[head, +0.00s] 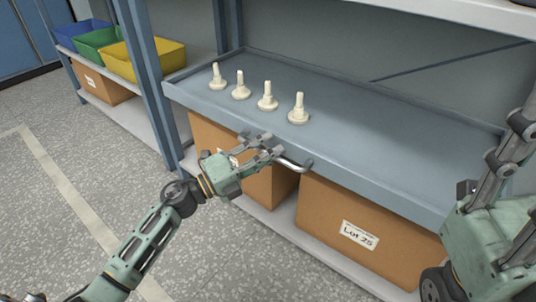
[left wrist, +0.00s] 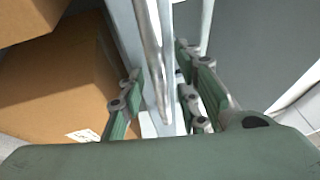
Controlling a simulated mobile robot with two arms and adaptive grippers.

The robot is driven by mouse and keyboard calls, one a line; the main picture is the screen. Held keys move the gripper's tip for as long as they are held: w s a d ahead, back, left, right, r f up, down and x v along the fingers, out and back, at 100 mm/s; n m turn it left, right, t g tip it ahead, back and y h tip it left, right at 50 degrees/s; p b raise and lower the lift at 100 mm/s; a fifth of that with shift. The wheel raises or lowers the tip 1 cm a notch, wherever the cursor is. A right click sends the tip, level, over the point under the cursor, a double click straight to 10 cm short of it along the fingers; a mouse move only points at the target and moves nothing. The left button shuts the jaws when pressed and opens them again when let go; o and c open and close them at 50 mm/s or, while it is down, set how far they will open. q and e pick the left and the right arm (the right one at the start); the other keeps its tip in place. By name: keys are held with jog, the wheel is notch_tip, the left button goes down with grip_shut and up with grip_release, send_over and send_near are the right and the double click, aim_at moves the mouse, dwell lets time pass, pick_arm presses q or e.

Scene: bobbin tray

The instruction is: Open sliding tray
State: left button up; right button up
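The sliding tray (head: 390,128) is a wide blue-grey tray in the rack, with a raised rim and several cream bobbins standing on it. Its metal bar handle (head: 295,165) is on the front edge. My left gripper (head: 268,148) is at the handle. In the left wrist view the handle (left wrist: 152,55) runs between the two spread fingers of my left gripper (left wrist: 158,97), with gaps on both sides. My right gripper (head: 508,145) is at the right edge by the tray's right end, partly cut off; its opening is unclear.
Cardboard boxes, one labelled Lot 25 (head: 340,255), stand on the shelf below the tray. A blue upright post (head: 150,85) stands left of it. Blue, green and yellow bins (head: 155,62) sit further left. The floor in front is clear.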

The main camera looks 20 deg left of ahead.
pick_arm(q)
grip_shut()
dwell(0.6)
